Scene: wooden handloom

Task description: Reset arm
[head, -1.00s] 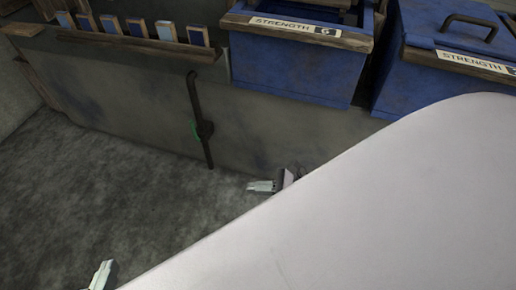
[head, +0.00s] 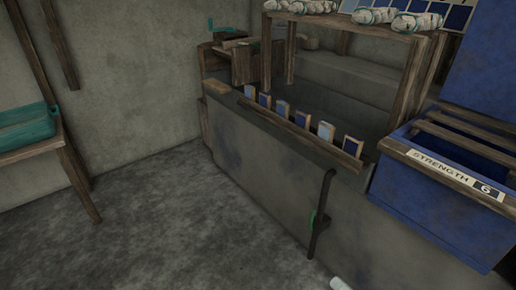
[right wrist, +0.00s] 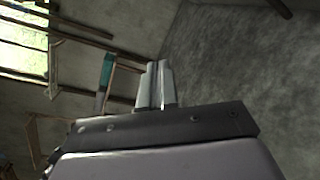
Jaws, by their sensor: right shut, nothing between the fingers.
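My right gripper (right wrist: 158,82) shows in the right wrist view with its two pale fingers together and nothing between them. In the head view only a small pale tip of this gripper (head: 340,284) shows at the bottom edge, on the floor side of the low concrete wall and below the dark lever (head: 321,215). It appears apart from the lever. The lever hangs on the wall's face and has a green part at its middle. My left gripper is not in view.
A blue vat labelled STRENGTH 6 (head: 420,185) stands at the right. A wooden rail (head: 300,134) with several blue and white sample tiles runs along the wall top. A wooden table (head: 30,135) with a teal box (head: 28,113) is at left. Grey floor (head: 180,225) between is clear.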

